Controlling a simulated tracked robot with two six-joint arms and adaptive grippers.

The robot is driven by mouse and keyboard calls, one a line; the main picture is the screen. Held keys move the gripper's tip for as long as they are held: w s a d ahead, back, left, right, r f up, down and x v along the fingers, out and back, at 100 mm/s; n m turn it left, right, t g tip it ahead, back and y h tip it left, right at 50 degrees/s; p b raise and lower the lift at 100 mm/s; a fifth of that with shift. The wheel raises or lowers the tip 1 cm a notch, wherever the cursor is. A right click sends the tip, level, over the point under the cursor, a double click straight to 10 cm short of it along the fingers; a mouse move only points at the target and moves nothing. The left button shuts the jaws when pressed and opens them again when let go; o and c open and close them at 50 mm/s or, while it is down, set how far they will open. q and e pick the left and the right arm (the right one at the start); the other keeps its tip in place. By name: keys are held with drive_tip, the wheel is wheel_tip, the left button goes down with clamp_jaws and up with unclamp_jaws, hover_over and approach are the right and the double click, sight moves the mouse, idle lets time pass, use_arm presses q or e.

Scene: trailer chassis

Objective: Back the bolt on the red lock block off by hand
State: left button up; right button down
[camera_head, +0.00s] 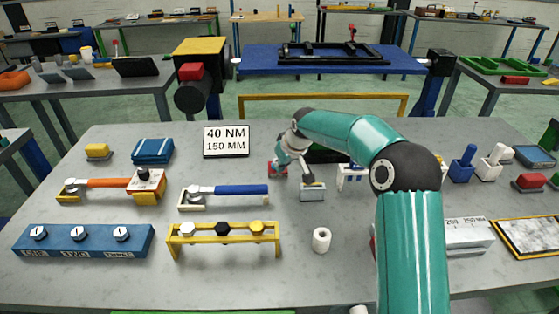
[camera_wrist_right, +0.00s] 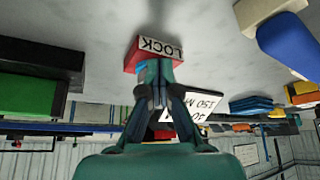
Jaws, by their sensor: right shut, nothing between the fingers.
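The red lock block (camera_head: 278,169) stands near the middle of the bench in the head view, mostly hidden behind my right gripper. In the wrist view the red lock block (camera_wrist_right: 133,56) shows its white "LOCK" label. My right gripper (camera_wrist_right: 155,68) has its fingertips together right at the block, with nothing seen held between them. In the head view my right gripper (camera_head: 284,160) is small and partly covered by its own arm. The bolt cannot be made out; the fingers cover that part of the block. My left gripper is not in view.
A "40 NM 150 MM" sign (camera_head: 226,141) stands behind left. A blue-handled wrench (camera_head: 240,189) lies left of the block. A grey block with a dark top (camera_head: 312,191) is close at the right front. A yellow rack (camera_head: 222,237) and a white roll (camera_head: 321,240) stand nearer.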

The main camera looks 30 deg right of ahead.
drive_tip(key=shift+d+r, duration=0.1)
drive_tip(key=shift+d, duration=0.45)
drive_tip(key=shift+d+p, duration=0.35)
drive_tip(key=shift+d, duration=0.15)
drive_tip(key=shift+d, duration=0.15)
idle(0.6)
drive_tip(key=shift+s+d+b, duration=0.1)
drive_tip(key=shift+s+b, duration=0.2)
wheel_tip(320, 180, up, 6)
drive_tip(key=p, duration=0.4)
drive_tip(key=shift+p, duration=0.35)
